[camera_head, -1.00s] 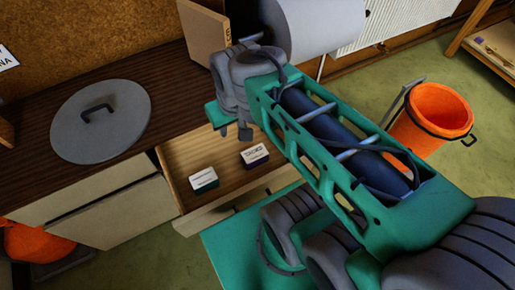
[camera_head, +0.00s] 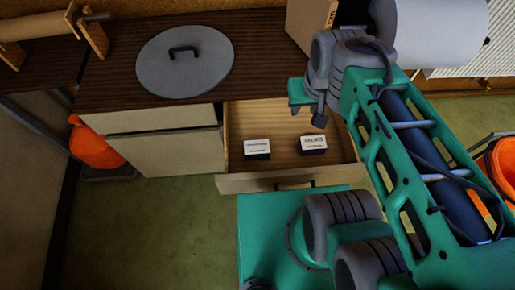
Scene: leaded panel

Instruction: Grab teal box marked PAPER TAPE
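Two small boxes with white label tops lie apart in an open wooden drawer. The left box (camera_head: 257,149) has dark teal sides, and the right box (camera_head: 313,144) has dark purple sides. The print on both labels is too small to read. My gripper (camera_head: 308,103) is above the drawer's back right part, higher than the boxes and touching neither. Its fingers are partly hidden by the wrist, so I cannot tell whether it is open or shut.
The drawer (camera_head: 290,184) sticks out from a cabinet with a dark wood top. A grey round lid (camera_head: 185,62), a cardboard box (camera_head: 305,24) and a large white roll (camera_head: 432,32) are on top. An orange bag (camera_head: 95,146) is at left. Green floor before the cabinet is clear.

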